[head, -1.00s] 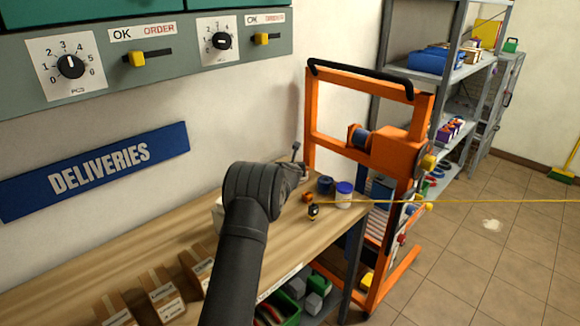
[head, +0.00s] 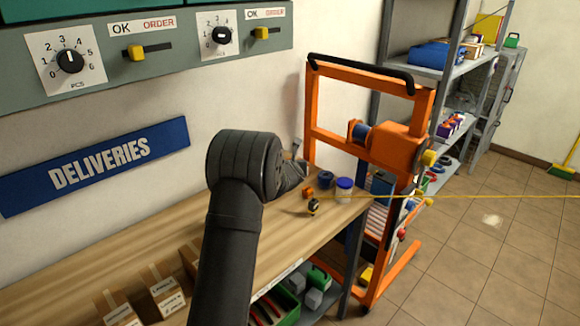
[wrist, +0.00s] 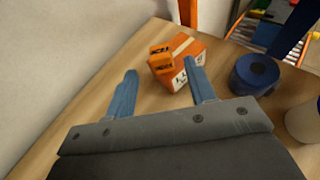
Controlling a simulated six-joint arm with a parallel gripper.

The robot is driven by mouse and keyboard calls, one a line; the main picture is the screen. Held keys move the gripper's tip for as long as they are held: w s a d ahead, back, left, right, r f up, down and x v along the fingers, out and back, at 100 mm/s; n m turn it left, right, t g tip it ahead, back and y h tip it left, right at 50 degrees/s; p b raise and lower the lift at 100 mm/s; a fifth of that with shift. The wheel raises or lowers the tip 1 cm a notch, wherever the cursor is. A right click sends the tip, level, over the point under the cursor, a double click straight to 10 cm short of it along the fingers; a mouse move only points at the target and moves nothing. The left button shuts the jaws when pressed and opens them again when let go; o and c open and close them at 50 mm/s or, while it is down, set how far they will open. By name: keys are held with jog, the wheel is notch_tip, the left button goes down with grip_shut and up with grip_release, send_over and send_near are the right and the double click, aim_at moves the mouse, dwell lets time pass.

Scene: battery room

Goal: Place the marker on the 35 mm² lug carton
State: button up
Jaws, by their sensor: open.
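In the wrist view my gripper (wrist: 160,68) is open, its two blue-grey fingers apart with nothing between them. Just beyond the fingertips is a small orange piece with dark slots (wrist: 161,58), which may be the marker. It is at the left side of an orange-brown carton (wrist: 188,46) with a pale tape strip and a partly hidden label. Whether it rests on or against the carton is unclear. In the head view my arm hides the carton; a small orange thing (head: 308,192) shows on the bench.
A blue roll (wrist: 255,73) stands right of the carton; a white jar with blue lid (head: 344,189) is beside it. A small black-and-yellow item (head: 313,207) lies nearby. Labelled cartons (head: 165,290) line the bench's front left. An orange frame (head: 312,115) rises at the bench's far end.

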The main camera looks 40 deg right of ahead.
jog(key=v, duration=0.3)
dwell(0.7)
jog(key=shift+x, duration=5.95)
jog(key=shift+s+a, duration=0.1)
